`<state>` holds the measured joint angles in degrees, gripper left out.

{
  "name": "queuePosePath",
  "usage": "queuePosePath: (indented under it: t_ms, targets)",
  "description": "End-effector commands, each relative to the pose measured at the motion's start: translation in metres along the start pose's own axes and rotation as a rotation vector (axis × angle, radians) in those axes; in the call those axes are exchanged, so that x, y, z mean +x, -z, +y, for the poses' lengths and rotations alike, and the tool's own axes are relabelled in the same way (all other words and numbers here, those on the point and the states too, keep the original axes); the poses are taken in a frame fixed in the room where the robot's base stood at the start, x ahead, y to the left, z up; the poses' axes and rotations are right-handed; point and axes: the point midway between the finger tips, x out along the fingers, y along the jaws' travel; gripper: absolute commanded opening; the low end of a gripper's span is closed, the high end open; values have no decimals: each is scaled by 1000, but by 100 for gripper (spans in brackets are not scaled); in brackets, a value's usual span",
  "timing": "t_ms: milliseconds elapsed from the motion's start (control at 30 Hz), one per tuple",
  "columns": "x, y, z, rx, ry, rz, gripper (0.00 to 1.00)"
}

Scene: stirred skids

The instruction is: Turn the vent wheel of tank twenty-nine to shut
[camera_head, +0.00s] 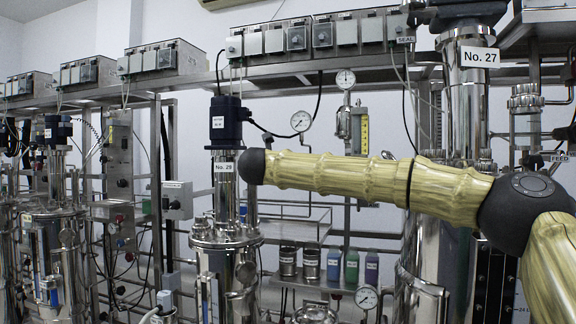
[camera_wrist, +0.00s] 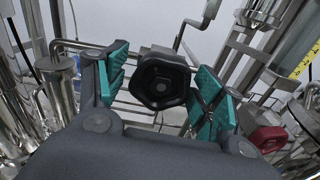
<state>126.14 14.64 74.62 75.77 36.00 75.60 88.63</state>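In the wrist view, a black, many-sided hand wheel or knob (camera_wrist: 161,80) with a recessed face sits between the two teal finger pads of my gripper (camera_wrist: 162,88). The fingers are spread, one on each side of it. A narrow gap shows at the left pad; at the right pad I cannot tell if it touches. In the head view, a steel tank (camera_head: 225,240) left of centre bears a label that seems to read No. 29, under a dark motor (camera_head: 228,122). My arm crosses in front on the right; my gripper and the wheel are not visible there.
A tank labelled No. 27 (camera_head: 468,110) stands at the right, behind my arm. Gauges (camera_head: 301,121), a shelf (camera_head: 290,228) and several bottles (camera_head: 352,266) lie between the tanks. In the wrist view, a red fitting (camera_wrist: 267,137) and a bent rod (camera_wrist: 186,34) are close to the right finger.

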Motion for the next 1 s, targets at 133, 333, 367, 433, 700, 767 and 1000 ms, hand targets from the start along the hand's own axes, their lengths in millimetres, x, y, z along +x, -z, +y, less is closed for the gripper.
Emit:
queuePosePath:
  t_ms: [133,333,367,433,700,767,1000]
  targets:
    - [0,0,0,0,0,-1,73]
    - [-1,-1,0,0,0,-1,73]
    - [-2,-1,0,-1,0,-1,73]
    - [-7,-1,0,-1,0,-1,73]
    - [-50,-1,0,-1,-2,-2,73]
    - [-61,-1,0,-1,-2,-1,73]
    - [-100,0,0,-1,-1,-1,73]
